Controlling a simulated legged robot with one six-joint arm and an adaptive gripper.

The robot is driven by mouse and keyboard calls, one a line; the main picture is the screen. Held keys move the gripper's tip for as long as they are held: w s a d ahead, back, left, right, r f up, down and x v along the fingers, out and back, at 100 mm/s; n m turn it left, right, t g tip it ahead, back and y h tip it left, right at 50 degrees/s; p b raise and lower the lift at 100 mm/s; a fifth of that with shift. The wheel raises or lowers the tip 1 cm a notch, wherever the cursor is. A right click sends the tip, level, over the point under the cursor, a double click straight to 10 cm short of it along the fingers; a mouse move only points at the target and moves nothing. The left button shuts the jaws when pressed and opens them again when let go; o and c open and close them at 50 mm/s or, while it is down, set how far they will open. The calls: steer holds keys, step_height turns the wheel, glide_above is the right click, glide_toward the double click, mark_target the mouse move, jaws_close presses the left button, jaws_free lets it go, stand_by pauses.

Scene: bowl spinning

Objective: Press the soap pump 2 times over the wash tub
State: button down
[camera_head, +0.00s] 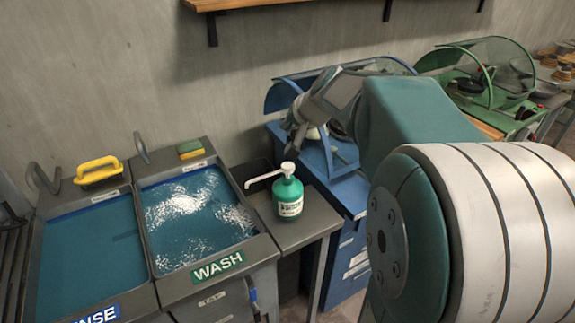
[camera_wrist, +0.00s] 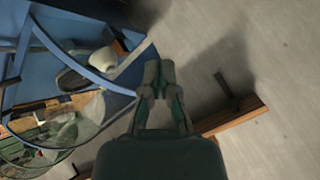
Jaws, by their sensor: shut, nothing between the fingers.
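The soap pump (camera_head: 288,195) is a green bottle with a white head and a long white spout. It stands upright on a grey side ledge, with the spout pointing left toward the wash tub. The wash tub (camera_head: 222,265) is grey, holds blue water with white foam and bears a green WASH label. My gripper (camera_head: 292,147) is above and slightly right of the pump head in the head view, apart from it as far as I can tell. In the wrist view my gripper (camera_wrist: 159,72) has its fingertips together and empty. The pump does not show in the wrist view.
A sponge (camera_head: 190,149) lies on the wash tub's back rim. Blue machinery (camera_head: 325,155) stands behind my gripper. A wooden shelf (camera_head: 235,4) is on the wall.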

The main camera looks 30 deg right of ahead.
mark_target(287, 165)
steer(key=shift+f, duration=0.1)
steer(key=shift+f, duration=4.35)
steer(key=shift+f, duration=0.1)
steer(key=shift+f, duration=0.2)
steer(key=shift+f, duration=0.95)
steer(key=shift+r, duration=1.35)
steer(key=shift+r, duration=0.1)
